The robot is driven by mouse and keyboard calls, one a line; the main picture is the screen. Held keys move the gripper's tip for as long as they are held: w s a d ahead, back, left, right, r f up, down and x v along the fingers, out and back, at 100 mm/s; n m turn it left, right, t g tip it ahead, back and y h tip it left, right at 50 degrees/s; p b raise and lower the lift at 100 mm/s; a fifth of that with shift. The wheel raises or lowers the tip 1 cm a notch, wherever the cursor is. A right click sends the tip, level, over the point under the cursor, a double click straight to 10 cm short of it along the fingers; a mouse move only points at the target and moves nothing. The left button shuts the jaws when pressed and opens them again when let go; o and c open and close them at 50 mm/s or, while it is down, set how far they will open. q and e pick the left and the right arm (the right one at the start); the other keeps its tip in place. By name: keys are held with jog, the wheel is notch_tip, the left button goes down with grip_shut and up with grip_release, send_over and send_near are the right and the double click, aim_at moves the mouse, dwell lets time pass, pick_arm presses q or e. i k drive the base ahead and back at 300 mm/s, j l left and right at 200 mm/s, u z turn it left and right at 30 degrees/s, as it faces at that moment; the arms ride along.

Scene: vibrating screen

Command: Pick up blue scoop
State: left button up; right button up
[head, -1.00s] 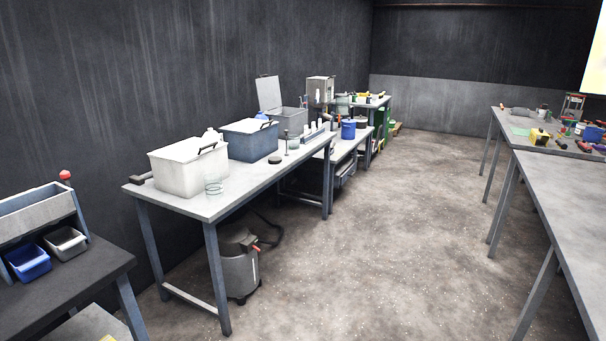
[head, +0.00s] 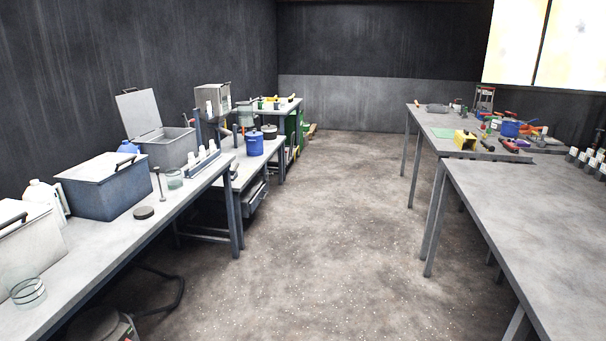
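No thing is clear enough to name for sure as the blue scoop. A small blue object (head: 511,129), bowl- or scoop-like, sits among tools on the far right table (head: 446,144); its exact shape is too small to tell. A blue pot-like container (head: 254,146) stands on the left-hand bench toward the back. Neither of my grippers shows in the head view.
A long left bench (head: 118,248) holds a blue-grey bin (head: 104,187), a glass jar (head: 27,291) and a dark disc (head: 143,212). The floor aisle (head: 320,230) between is clear.

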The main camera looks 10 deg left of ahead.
aim_at(234, 172)
jog(key=i+u, duration=0.3)
jog(key=i, duration=0.3)
jog(key=i+u, duration=0.3)
jog(key=i, duration=0.25)
jog(key=i+l+u, duration=0.3)
jog(key=i, duration=0.3)
jog(key=i+u, duration=0.25)
jog(key=i+l+u, duration=0.2)
jog(key=i, duration=0.2)
